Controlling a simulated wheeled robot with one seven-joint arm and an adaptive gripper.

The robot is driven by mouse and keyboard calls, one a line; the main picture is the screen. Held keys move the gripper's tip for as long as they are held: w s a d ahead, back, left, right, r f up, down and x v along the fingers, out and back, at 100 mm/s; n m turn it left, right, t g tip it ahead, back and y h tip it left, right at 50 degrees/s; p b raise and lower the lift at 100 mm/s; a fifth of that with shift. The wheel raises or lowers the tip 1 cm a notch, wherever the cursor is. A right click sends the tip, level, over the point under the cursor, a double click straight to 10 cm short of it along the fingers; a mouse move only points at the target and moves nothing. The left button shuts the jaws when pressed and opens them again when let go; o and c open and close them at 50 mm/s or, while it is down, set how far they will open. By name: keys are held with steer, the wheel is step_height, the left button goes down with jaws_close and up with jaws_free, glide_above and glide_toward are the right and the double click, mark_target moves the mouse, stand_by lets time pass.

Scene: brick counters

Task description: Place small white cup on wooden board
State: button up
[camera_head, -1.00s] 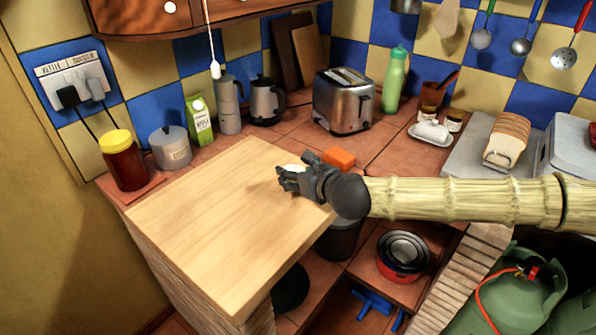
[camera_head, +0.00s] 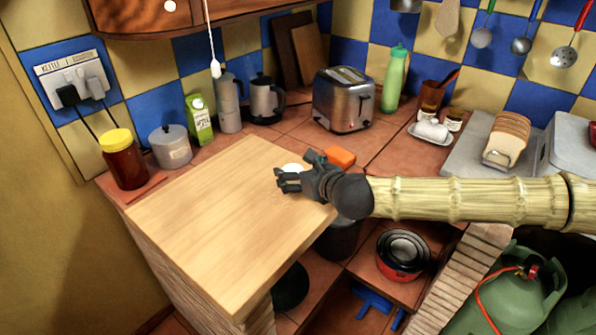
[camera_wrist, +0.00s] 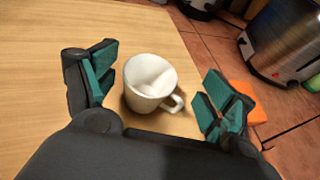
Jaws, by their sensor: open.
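The small white cup (camera_wrist: 151,84) stands upright on the wooden board (camera_wrist: 50,50), close to its edge, in the wrist view. Its handle points to the lower right. In the head view only a bit of the cup (camera_head: 291,168) shows behind my gripper (camera_head: 282,180). The wooden board (camera_head: 215,215) covers the counter's corner. In the wrist view my gripper (camera_wrist: 160,92) is open, with one finger on each side of the cup and gaps between the fingers and the cup.
An orange block (camera_head: 339,157) lies on the tiles just beyond my gripper. The toaster (camera_head: 344,100), a green bottle (camera_head: 395,78) and a kettle (camera_head: 266,101) stand farther back. A jar (camera_head: 123,160) and a pot (camera_head: 170,147) line the board's left side. The board's middle is clear.

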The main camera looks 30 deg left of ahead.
steer(key=v, duration=1.1)
steer(key=shift+b, duration=0.35)
steer(key=shift+d, duration=0.1)
